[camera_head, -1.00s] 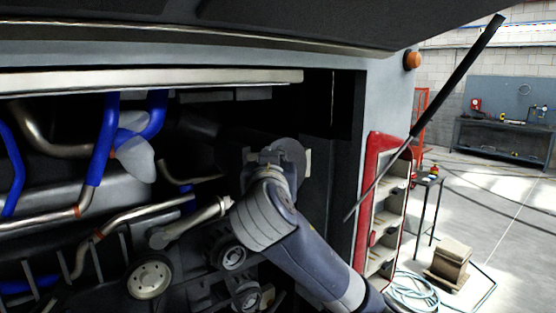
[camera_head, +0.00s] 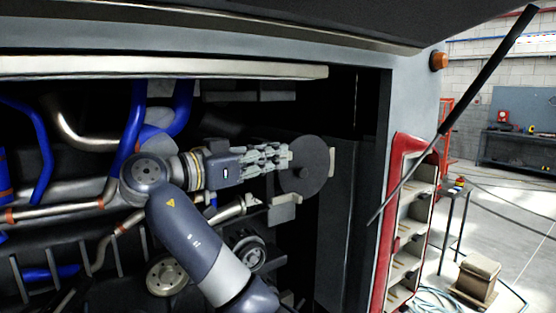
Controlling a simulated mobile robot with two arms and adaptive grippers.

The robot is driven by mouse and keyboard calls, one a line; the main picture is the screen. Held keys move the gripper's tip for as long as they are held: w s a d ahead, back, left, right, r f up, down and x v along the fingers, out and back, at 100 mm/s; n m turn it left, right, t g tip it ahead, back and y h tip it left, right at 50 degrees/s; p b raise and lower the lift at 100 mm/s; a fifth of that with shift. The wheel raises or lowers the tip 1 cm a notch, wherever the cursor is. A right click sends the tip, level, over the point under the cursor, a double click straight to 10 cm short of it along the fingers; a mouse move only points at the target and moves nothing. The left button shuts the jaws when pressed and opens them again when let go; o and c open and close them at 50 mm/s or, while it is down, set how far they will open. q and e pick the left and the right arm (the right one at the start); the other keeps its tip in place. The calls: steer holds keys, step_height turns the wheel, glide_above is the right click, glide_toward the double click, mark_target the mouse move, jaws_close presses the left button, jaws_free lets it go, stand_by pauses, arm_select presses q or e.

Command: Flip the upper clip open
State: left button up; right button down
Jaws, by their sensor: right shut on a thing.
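My right gripper (camera_head: 284,158) is inside the open engine bay, fingers pointing right. It is shut on a small pale part at the left edge of a dark round disc (camera_head: 312,172). The part is mostly hidden by the fingers; it appears to be the upper clip. A pale block-like piece (camera_head: 284,210) sits below the disc, apart from the fingers; it may be a lower clip. My left gripper is not in view.
Blue hoses (camera_head: 133,125) and metal pipes (camera_head: 80,140) fill the bay at left. Pulleys (camera_head: 165,275) sit below my arm. A dark strut (camera_head: 465,100) slants across the right side. A red-edged open compartment (camera_head: 385,230) stands at right, with workshop floor beyond.

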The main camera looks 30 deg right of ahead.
steer(key=shift+w+a+m+g+p, duration=0.25)
steer(key=shift+m+g, duration=0.4)
steer(key=shift+g, duration=0.35)
steer(key=shift+w+a+m+g+p, duration=0.1)
steer(key=shift+w+a+m+g, duration=0.2)
steer(key=shift+m+g, duration=0.55)
steer(key=shift+a+g, duration=0.1)
steer(key=shift+g, duration=0.35)
steer(key=c, duration=1.7)
jaws_free()
step_height(320, 180, up, 10)
